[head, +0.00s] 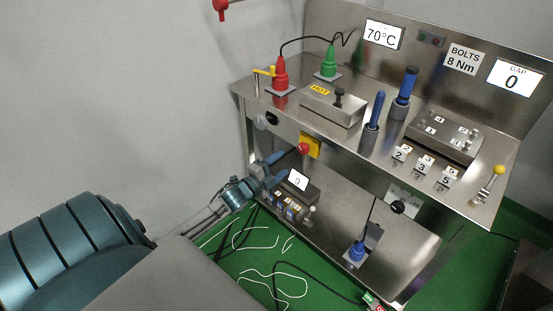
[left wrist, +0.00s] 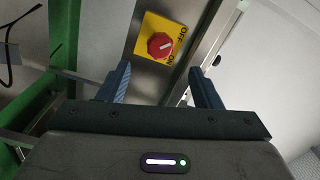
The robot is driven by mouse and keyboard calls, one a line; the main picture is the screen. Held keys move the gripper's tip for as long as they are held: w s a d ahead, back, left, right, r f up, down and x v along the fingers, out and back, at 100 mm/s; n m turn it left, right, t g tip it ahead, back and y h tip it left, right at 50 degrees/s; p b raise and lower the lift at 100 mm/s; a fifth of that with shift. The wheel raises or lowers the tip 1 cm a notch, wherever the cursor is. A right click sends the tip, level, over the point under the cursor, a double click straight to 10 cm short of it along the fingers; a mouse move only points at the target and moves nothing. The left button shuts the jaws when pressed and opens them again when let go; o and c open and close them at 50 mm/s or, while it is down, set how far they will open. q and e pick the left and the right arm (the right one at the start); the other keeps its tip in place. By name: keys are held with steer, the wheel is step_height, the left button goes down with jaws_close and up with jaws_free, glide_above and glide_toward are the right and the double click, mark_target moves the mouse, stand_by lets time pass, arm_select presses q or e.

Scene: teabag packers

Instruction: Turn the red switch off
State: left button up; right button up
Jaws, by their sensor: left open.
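The red switch (head: 304,148) is a round knob on a yellow plate (head: 314,143) on the bench's front, below the worktop. In the left wrist view the red switch (left wrist: 160,45) sits on its yellow plate (left wrist: 150,27), marked OFF and ON. A small pale mark shows on the knob; I cannot tell surely which label it points to. My left gripper (head: 284,160) is open, close before the switch. In the left wrist view the left gripper (left wrist: 160,70) has its fingers apart, one on each side below the knob, with nothing between them. My right gripper is out of view.
The worktop above holds a red bottle (head: 280,76), a green bottle (head: 328,64) and a metal box labelled HOT (head: 335,106). Loose cables lie on the green floor (head: 240,260).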

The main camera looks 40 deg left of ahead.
arm_select(q)
steer(key=shift+s, duration=0.55)
